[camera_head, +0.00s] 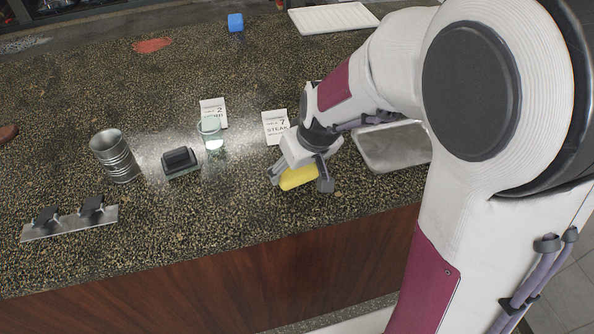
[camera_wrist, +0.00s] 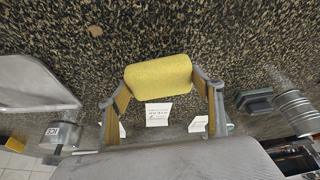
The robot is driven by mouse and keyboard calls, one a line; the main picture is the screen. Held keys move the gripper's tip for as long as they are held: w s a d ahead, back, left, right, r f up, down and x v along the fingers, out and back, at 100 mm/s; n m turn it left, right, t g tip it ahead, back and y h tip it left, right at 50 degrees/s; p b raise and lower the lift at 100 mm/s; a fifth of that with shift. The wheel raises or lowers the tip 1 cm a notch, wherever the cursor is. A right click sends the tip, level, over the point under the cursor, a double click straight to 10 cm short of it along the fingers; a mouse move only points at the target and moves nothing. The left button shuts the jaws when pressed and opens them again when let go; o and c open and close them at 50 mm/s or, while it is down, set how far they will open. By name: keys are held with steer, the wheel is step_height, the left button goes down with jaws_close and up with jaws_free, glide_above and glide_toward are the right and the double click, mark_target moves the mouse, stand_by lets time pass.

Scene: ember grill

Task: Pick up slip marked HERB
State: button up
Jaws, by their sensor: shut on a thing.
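My gripper (camera_head: 299,182) is shut on a yellow sponge (camera_head: 297,177), near the counter's front edge. The sponge (camera_wrist: 158,84) also shows between the fingers in the wrist view. A white slip reading "7 STEAK" (camera_head: 275,127) lies just behind my gripper in the head view. Another slip, with a "2" (camera_head: 212,108), is to its left, its lower print partly covered by a glass. In the wrist view one slip (camera_wrist: 158,114) shows past the sponge, and two more are partly hidden by the fingers. I cannot read HERB on any of them.
A greenish glass (camera_head: 211,136), a black-handled scrubber (camera_head: 181,162), a metal can (camera_head: 115,157) and a metal strip with black clips (camera_head: 70,221) stand left. A metal tray (camera_head: 393,147) is right, partly behind my arm. A blue block (camera_head: 235,22) is at the back.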

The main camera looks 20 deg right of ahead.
step_height(320, 180, up, 8)
steer(key=shift+r, duration=0.1)
stand_by(0.4)
stand_by(0.7)
steer(key=w+a+r+n, duration=0.1)
steer(key=w+a+r, duration=0.1)
steer(key=w+a, duration=1.05)
steer(key=w+a+f, duration=0.1)
steer(key=w+a, duration=0.2)
steer(key=a, duration=0.5)
steer(key=w+a+n, duration=0.1)
steer(key=w+a, duration=0.3)
steer(key=a, duration=0.4)
steer(key=shift+w+a+f+y, duration=0.2)
steer(key=shift+w+f+y, duration=0.05)
steer(key=shift+f+y, duration=0.1)
steer(key=shift+f, duration=3.15)
